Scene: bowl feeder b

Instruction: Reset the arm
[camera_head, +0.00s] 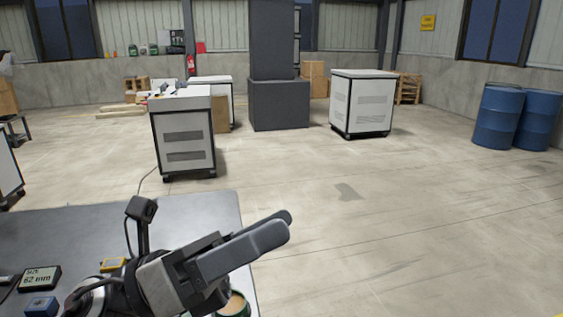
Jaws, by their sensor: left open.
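My left arm comes in from the lower left over a grey table (190,208). My left gripper (282,228) points to the right, with its fingertips past the table's right edge. Its long grey fingers show nearly one behind the other, apart and with nothing seen between them. My right gripper is not in view.
On the table are a small display reading 62 mm (40,279), a blue box (40,306), a yellow item (112,264) and a green-rimmed container (236,304) under my gripper. White cabinets (185,140) and blue barrels (497,118) stand beyond. Open floor lies right.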

